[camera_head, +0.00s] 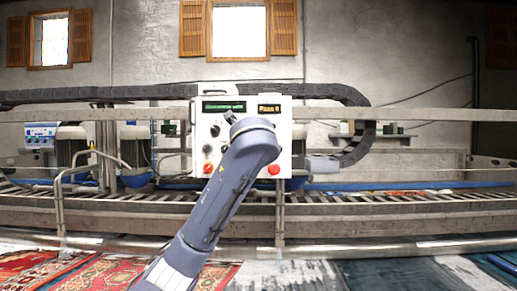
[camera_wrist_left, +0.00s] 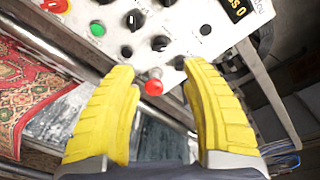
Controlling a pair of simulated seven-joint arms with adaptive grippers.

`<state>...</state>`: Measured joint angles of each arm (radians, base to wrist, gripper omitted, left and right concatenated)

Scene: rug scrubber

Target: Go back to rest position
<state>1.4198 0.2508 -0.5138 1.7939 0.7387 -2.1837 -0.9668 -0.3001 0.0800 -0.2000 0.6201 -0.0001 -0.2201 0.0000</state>
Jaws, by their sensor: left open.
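My left arm rises from the bottom of the head view and hides its own gripper in front of the white control panel (camera_head: 238,108). In the left wrist view, my left gripper (camera_wrist_left: 158,68) has its two yellow fingers spread wide. The panel (camera_wrist_left: 70,22) lies just beyond the fingertips. A red-tipped lever or knob (camera_wrist_left: 154,87) shows in the gap between the fingers. The fingers do not appear closed on it; whether they touch the panel I cannot tell. My right gripper is in neither view.
The panel carries a green display (camera_head: 223,106), a "Pass 0" display (camera_head: 269,109) and a red button (camera_head: 274,169). The wrist view shows a green button (camera_wrist_left: 97,29) and several black knobs. A metal rail (camera_head: 400,250) runs in front, with patterned rugs (camera_head: 75,268) below.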

